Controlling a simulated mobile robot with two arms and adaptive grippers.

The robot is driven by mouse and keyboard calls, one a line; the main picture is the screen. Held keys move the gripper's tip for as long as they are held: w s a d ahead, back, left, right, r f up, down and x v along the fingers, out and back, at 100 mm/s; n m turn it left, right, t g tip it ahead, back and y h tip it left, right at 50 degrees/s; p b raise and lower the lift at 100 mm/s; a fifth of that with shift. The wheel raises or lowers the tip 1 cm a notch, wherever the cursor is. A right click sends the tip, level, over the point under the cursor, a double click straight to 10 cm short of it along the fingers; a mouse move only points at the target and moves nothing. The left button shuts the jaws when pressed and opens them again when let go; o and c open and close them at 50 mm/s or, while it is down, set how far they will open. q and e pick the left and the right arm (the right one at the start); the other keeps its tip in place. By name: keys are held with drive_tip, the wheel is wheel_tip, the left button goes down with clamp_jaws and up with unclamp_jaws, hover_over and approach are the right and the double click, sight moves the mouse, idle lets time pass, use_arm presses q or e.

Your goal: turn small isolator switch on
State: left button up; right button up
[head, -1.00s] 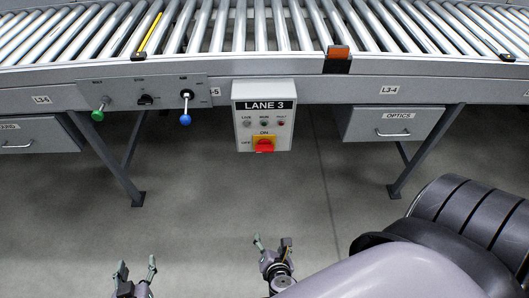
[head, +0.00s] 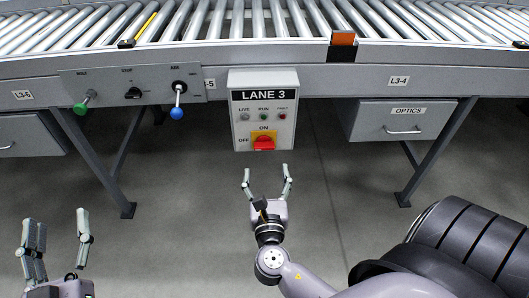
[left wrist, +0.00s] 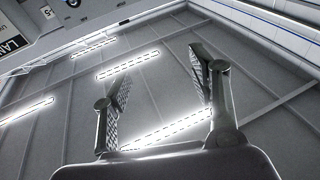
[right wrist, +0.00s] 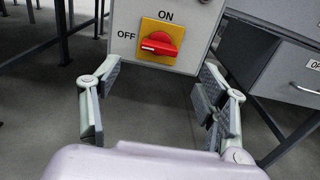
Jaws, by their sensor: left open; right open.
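The isolator switch is a red rotary handle (head: 264,143) on a yellow plate, low on the grey LANE 3 box (head: 263,76). In the right wrist view the red handle (right wrist: 158,44) lies roughly horizontal, towards the OFF mark at left; ON is marked above. My right gripper (head: 267,174) is open and empty, just below the box, fingers pointing up towards the switch without touching it. My left gripper (head: 57,235) is open and empty at the lower left, well away from the box.
A roller conveyor (head: 240,25) runs across the top. Left of the box, a panel carries a green knob (head: 81,108), a black selector (head: 132,93) and a blue-tipped lever (head: 177,113). An OPTICS drawer (head: 400,119) hangs at right. Conveyor legs stand either side; floor between is clear.

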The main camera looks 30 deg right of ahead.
sight(264, 148)
drive_tip(key=b+x, duration=0.1)
drive_tip(key=x, duration=0.6)
drive_tip(key=shift+w+d+f, duration=0.1)
drive_tip(key=shift+w+d, duration=0.05)
drive_tip(key=shift+w, duration=0.25)
use_arm(q)
drive_tip(key=shift+s+d+r+t+h, duration=0.1)
drive_tip(key=shift+s+r+t+h, duration=0.15)
drive_tip(key=shift+r+t, duration=0.45)
drive_tip(key=shift+s+r+t+h, duration=0.15)
drive_tip(key=shift+s+r+t, duration=0.25)
drive_tip(key=shift+r, duration=0.6)
drive_tip(key=shift+s+d+r+t+h, duration=0.1)
drive_tip(key=shift+s+r+t+h, duration=0.15)
drive_tip(key=shift+r+t, duration=0.45)
use_arm(e)
drive_tip(key=shift+w+d, duration=0.25)
drive_tip(key=shift+w, duration=0.15)
use_arm(q)
drive_tip(key=shift+r, duration=0.15)
use_arm(e)
drive_tip(key=shift+c, duration=0.5)
drive_tip(key=c, duration=1.1)
